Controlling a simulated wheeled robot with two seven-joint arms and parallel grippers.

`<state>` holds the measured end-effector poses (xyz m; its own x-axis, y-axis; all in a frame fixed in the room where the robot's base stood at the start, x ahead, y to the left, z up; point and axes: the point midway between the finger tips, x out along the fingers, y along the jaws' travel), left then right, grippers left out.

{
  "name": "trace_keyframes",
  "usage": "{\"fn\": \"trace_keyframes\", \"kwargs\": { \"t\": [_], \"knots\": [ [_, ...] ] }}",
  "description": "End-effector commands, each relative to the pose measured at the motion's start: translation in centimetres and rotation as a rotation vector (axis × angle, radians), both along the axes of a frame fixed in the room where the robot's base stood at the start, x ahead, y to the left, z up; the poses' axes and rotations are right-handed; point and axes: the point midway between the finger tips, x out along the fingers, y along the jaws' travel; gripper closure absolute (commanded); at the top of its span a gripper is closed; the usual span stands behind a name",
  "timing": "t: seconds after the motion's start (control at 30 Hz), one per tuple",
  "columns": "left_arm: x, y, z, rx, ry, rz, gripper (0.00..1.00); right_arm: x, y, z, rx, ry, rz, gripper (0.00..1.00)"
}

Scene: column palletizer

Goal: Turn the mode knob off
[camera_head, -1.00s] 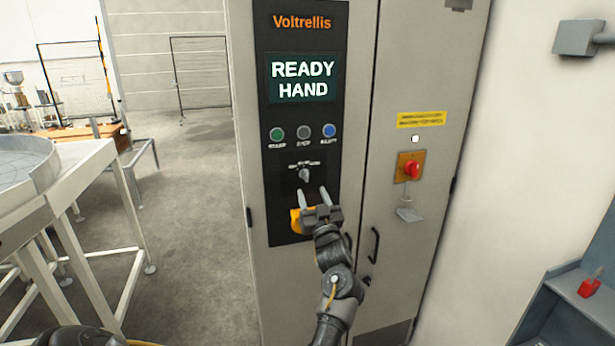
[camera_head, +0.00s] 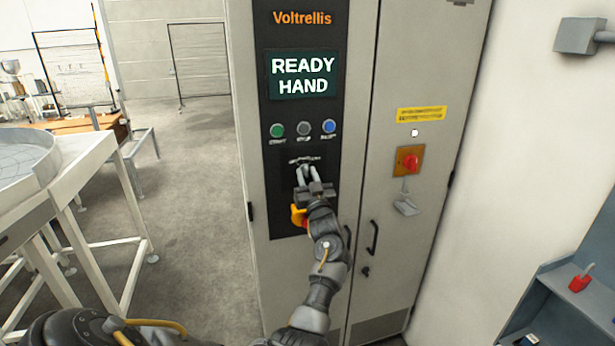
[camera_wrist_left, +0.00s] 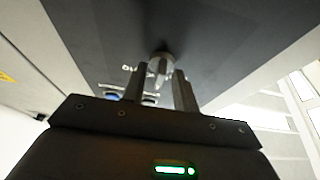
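The mode knob (camera_wrist_left: 161,68) is a small grey selector on the dark control panel (camera_head: 261,190), below the row of buttons. In the head view it is largely hidden behind my left fingertips. My left gripper (camera_head: 305,171) points at it. In the left wrist view my two fingers (camera_wrist_left: 160,80) stand apart, one on each side of the knob, with their tips close to it. A small gap seems to show on either side, so I see no clear grip. The knob's pointer runs toward the gripper. The screen (camera_head: 303,75) reads "READY HAND". My right gripper is not in view.
Green (camera_head: 277,130), grey (camera_head: 304,128) and blue (camera_head: 329,126) buttons sit above the knob. A yellow-based emergency stop (camera_head: 297,215) is just below, partly behind my gripper. A red switch (camera_head: 411,162) is on the right door. A white-framed table (camera_head: 85,160) stands left.

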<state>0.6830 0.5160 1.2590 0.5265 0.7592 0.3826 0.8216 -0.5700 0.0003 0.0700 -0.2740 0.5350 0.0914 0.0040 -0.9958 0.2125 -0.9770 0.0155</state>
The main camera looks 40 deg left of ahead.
Motion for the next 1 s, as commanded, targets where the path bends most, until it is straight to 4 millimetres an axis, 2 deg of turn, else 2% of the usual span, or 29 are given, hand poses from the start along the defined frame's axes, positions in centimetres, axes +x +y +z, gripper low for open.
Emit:
{"fn": "trace_keyframes", "kwargs": {
  "t": [0.03,0.1,0.27,0.47,1.0],
  "knots": [
    [0.0,0.0,0.0,0.0,0.0,0.0,0.85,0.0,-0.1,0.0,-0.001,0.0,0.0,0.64],
    [0.0,0.0,0.0,0.0,0.0,0.0,0.94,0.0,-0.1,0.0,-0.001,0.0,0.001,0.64],
    [0.0,0.0,-0.1,-0.005,-0.007,0.0,0.94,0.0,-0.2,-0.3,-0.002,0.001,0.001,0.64],
    [0.1,-0.1,-0.4,-0.04,-0.06,-0.002,0.94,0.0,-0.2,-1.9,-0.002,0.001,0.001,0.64],
    [0.3,-0.2,-0.7,-0.293,-0.424,-0.001,0.94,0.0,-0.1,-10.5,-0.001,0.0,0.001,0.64]
  ]
}}
